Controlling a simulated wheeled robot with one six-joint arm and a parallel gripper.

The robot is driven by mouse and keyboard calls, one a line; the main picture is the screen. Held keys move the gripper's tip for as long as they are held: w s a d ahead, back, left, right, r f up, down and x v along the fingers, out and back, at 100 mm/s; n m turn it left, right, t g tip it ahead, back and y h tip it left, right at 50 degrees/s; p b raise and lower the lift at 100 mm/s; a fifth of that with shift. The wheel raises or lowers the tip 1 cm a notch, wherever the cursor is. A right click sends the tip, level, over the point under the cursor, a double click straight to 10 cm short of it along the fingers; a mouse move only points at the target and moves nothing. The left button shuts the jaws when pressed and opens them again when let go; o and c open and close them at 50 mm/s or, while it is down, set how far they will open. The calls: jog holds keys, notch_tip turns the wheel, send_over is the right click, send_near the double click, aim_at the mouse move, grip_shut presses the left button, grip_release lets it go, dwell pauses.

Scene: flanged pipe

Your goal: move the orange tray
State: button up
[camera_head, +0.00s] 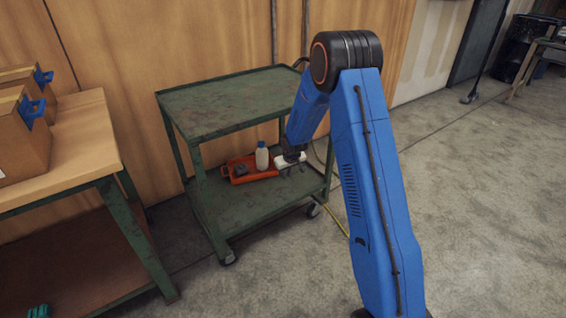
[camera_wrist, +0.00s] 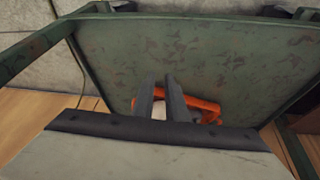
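The orange tray (camera_head: 254,177) lies on the lower shelf of a green cart. A white bottle with a blue cap (camera_head: 262,157) stands upright on it, beside a small dark object (camera_head: 241,170). My gripper (camera_head: 294,171) is at the tray's right end, inside the cart, below the top shelf. In the wrist view its two dark fingers (camera_wrist: 160,84) are a little apart, with part of the white bottle (camera_wrist: 159,109) showing between them. The tray (camera_wrist: 203,104) shows behind and beside the fingers, partly hidden by them and by the gripper body. I cannot tell whether they touch.
The cart's top shelf (camera_head: 228,102) is empty and overhangs the tray; its posts stand close to my arm. A wooden workbench (camera_head: 72,150) with cardboard boxes (camera_head: 20,140) is at left. A yellow cable (camera_head: 336,221) lies by the cart's right wheel.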

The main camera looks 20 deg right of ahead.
jog(key=w+m+t, duration=0.1)
jog(key=w+t, duration=0.3)
jog(key=w, duration=0.7)
jog(key=shift+d+r+m+t+y, duration=0.15)
jog(key=shift+d+m+t+y, duration=0.15)
jog(key=shift+d, duration=0.1)
jog(key=x, duration=1.7)
jog(key=shift+w, duration=0.1)
grip_shut()
dwell(0.7)
